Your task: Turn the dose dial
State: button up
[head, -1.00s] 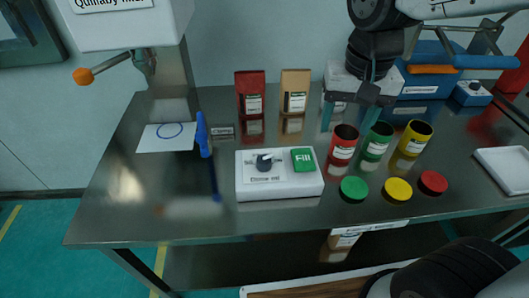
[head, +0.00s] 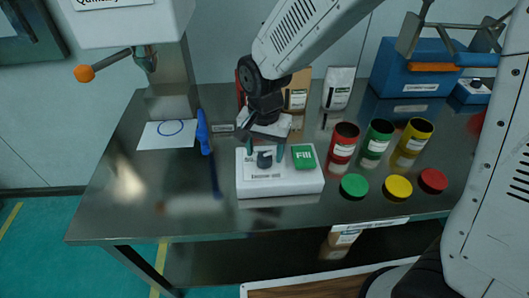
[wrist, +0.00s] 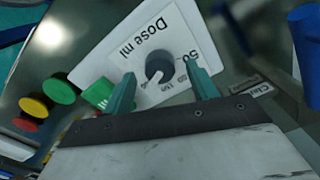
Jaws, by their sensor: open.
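The dose dial (head: 264,160) is a dark round knob on the white control box (head: 280,188), on the left of its top face, left of the green Fill button (head: 303,156). In the wrist view the dial (wrist: 159,66) shows a pale pointer mark, on a label reading "Dose ml". My gripper (head: 265,150) hangs over the box with its fingers pointing down around the dial. In the wrist view my gripper (wrist: 163,87) is open, one green finger on each side of the dial, with gaps visible. I cannot tell how far down the fingertips reach.
Red, green and yellow cups (head: 378,140) and matching lids (head: 397,187) stand right of the box. A blue scoop-like tool (head: 203,130) and a paper with a circle (head: 166,134) lie left. Bags (head: 338,88) stand behind. The tabletop front left is clear.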

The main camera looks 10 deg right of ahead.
jog(key=shift+f, duration=0.75)
jog(key=c, duration=1)
